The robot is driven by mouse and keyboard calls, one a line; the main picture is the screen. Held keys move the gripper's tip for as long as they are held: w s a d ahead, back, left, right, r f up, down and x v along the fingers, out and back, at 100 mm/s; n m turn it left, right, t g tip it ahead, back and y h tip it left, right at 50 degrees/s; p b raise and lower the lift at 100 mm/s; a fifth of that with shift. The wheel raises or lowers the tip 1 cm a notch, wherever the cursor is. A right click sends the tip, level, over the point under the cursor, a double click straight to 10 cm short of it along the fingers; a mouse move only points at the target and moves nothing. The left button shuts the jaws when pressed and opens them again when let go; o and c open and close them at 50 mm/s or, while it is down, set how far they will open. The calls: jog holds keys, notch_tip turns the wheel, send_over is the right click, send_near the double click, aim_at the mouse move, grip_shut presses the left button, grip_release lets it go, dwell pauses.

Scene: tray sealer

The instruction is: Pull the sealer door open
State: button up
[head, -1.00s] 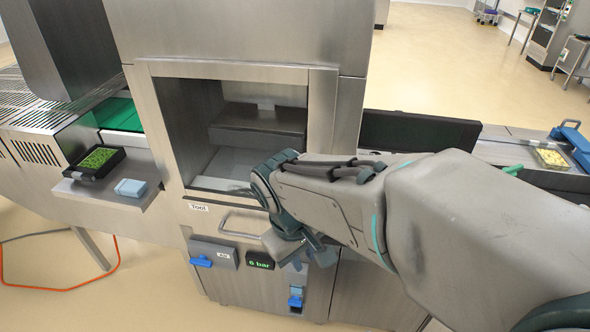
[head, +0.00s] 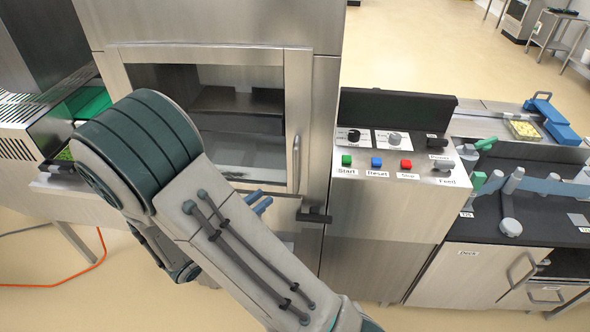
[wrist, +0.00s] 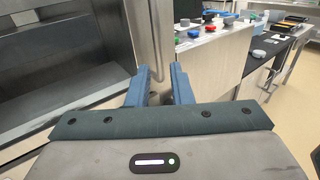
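The sealer door (head: 205,54) has a steel frame around a window and looks shut, flush with the housing. Its vertical bar handle (head: 296,162) is on the right side of the frame. In the wrist view the handle (wrist: 155,45) rises ahead, its lower end lined up between the two blue fingers. My gripper (wrist: 159,78) is open, with a gap on both sides of the bar; I cannot tell whether the fingertips reach around it. In the head view the blue fingers (head: 261,205) show just left of and below the handle, and my arm hides the door's lower left.
A black latch-like piece (head: 315,216) sticks out below the handle. Right of the door is a control panel (head: 400,190) with green, blue and red buttons, then a dark deck (head: 540,215) with clamps. An orange hose (head: 85,278) lies on the floor at left.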

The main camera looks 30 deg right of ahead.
aim_at(294, 172)
jog(key=p+x, duration=0.1)
jog(key=x, duration=0.3)
jog(key=p+x, duration=0.1)
jog(key=x, duration=0.4)
jog(key=p+x, duration=0.1)
jog(key=x, duration=0.3)
jog(key=shift+w+d, duration=0.25)
jog(key=shift+w, duration=0.15)
jog(key=shift+r, duration=0.1)
grip_shut()
